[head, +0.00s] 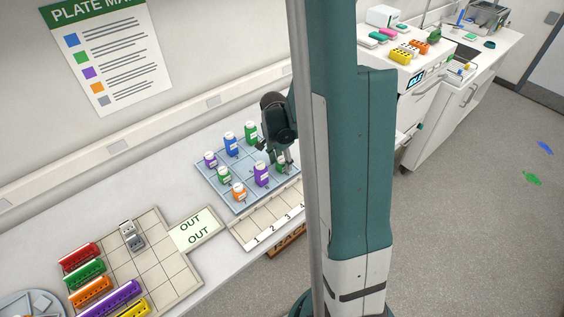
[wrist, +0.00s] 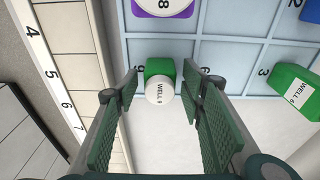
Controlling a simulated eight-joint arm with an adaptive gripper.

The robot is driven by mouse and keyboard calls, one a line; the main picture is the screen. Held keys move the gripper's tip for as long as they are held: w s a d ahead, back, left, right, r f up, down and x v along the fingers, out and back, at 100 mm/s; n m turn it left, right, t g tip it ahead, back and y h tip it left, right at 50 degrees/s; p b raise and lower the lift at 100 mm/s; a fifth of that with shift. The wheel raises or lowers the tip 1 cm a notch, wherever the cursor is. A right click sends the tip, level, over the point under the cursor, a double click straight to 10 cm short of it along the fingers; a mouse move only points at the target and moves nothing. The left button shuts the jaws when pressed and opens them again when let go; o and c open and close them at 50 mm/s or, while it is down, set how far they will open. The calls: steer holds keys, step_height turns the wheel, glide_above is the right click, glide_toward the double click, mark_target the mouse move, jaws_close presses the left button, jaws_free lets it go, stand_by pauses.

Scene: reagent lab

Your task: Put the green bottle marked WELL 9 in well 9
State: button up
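The green bottle marked WELL 9 (wrist: 160,68) has a white top and shows in the wrist view between my fingertips. It appears to stand in the cell numbered 9 at the edge of the pale blue gridded plate (wrist: 228,52). My gripper (wrist: 160,84) is open around it, with a visible gap on each side. In the head view, my gripper (head: 279,157) is low over the right part of the plate (head: 207,187). The green bottle (head: 281,163) shows partly behind the fingers there.
A second green bottle (wrist: 290,85) stands to the right in the wrist view. Purple (head: 261,174), orange (head: 239,192) and blue (head: 231,144) bottles share the plate. A numbered strip (head: 262,228) runs along its front. A tan grid tray (head: 160,250) lies at left.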

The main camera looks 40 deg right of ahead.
mark_target(279, 161)
steer(key=shift+r, duration=0.25)
step_height(279, 161, up, 12)
steer(key=a, duration=0.1)
steer(key=shift+a, duration=0.25)
stand_by(0.7)
steer(key=shift+f, duration=0.1)
stand_by(0.5)
steer(key=s+a+r+n+t, duration=0.4)
steer(key=a+r+n, duration=0.5)
steer(key=a+r, duration=0.5)
steer(key=s+a+r+n+t, duration=0.1)
steer(key=s+a+r+n, duration=0.1)
steer(key=s+a+n, duration=0.2)
steer(key=s+a+r+n+t+y, duration=0.1)
steer(key=s+a+n, duration=0.4)
steer(key=a, duration=0.5)
steer(key=shift+s+r+t, duration=0.35)
steer(key=shift+r+t, duration=0.1)
steer(key=shift+t, duration=0.15)
